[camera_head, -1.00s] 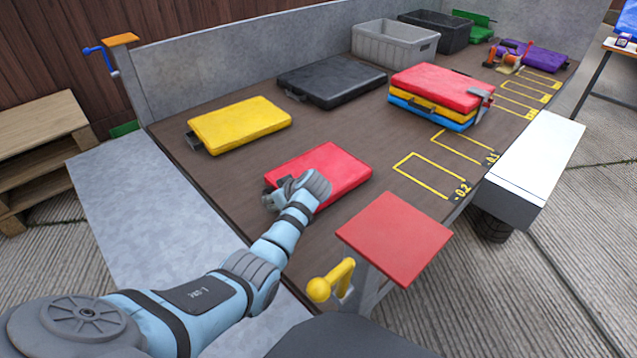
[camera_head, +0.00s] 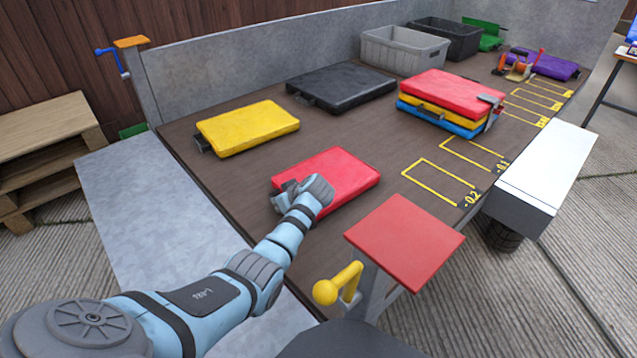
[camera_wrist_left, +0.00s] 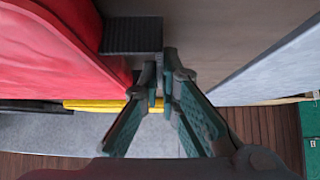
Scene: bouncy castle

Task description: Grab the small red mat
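The small red mat (camera_head: 345,178) lies flat on the brown trailer deck, nearest to me. My left gripper (camera_head: 285,191) is at its near left edge, where the mat's dark handle is; the wrist mostly hides that spot in the head view. In the left wrist view the red mat (camera_wrist_left: 45,50) fills the upper left, with its black ribbed handle (camera_wrist_left: 133,35) sticking out. My left fingers (camera_wrist_left: 160,78) come together at this handle with only a narrow gap, seemingly pinching it; the exact contact is partly hidden. My right gripper is not in view.
A yellow mat (camera_head: 247,127) and a black mat (camera_head: 342,84) lie behind. Another red mat (camera_head: 455,92) tops a stack to the right. A post with a red square top (camera_head: 405,240) and yellow knob (camera_head: 326,292) stands close on the right. A grey crate (camera_head: 404,53) stands behind.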

